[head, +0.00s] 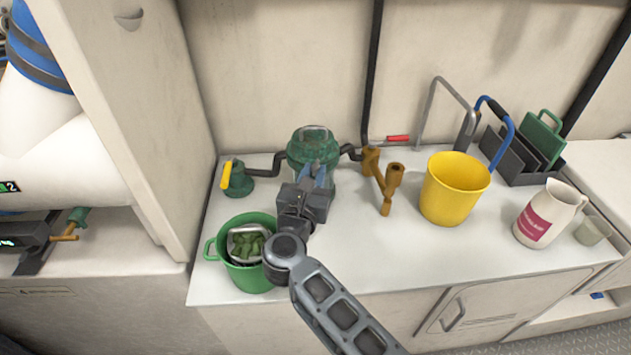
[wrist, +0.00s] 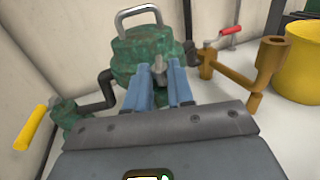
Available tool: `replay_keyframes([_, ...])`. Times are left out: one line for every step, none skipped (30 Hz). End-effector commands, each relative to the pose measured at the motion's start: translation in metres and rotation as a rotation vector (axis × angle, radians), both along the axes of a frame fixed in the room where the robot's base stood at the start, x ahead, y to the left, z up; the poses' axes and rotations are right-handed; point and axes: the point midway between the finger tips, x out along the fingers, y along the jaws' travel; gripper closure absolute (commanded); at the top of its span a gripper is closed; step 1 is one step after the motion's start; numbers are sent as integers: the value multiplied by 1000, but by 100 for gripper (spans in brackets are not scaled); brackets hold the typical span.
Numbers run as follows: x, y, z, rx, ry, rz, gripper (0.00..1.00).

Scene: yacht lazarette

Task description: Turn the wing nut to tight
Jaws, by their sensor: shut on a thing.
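The green sea strainer (head: 299,151) stands on the counter against the back wall, with a grey metal bail handle (wrist: 139,17) over its lid. My gripper (head: 314,172) reaches over the near side of the strainer. In the wrist view its two blue fingers (wrist: 156,70) are closed about a small grey metal piece, which looks like the wing nut (wrist: 158,64). The fingers hide most of the nut, so its wings and its angle cannot be made out. In the head view the gripper hides the nut.
A yellow-handled valve (head: 237,180) is left of the strainer, and brown pipework (head: 386,184) with a red-handled valve (head: 398,139) is right. A green bucket (head: 250,279) stands close beside my arm. A yellow bucket (head: 451,189) and white jug (head: 546,216) stand farther right. The front middle counter is clear.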

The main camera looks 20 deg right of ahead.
Motion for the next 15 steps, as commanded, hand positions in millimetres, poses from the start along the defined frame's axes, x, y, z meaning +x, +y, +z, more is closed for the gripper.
replay_keyframes([2, 2, -2, 1, -4, -20, 100])
replay_keyframes([2, 1, -1, 1, -4, -35, 100])
replay_keyframes([3, 1, -1, 1, -4, -49, 100])
replay_keyframes([2, 2, 0, 1, -3, -58, 100])
replay_keyframes([2, 2, 0, 1, -3, -64, 100])
replay_keyframes([2, 2, 1, 1, -2, -70, 100])
replay_keyframes([2, 2, 1, 1, -2, -74, 100])
replay_keyframes([2, 1, 1, 2, -1, -76, 100])
replay_keyframes([2, 1, 1, 2, -1, -77, 100])
replay_keyframes([2, 1, 1, 2, -1, -77, 100])
replay_keyframes([2, 1, 2, 2, -1, -77, 100])
replay_keyframes([2, 1, 2, 2, -1, -77, 100])
replay_keyframes([2, 1, 2, 2, -1, -77, 100])
replay_keyframes([2, 1, 2, 2, -1, -76, 100])
replay_keyframes([1, 1, 2, 2, -1, -76, 100])
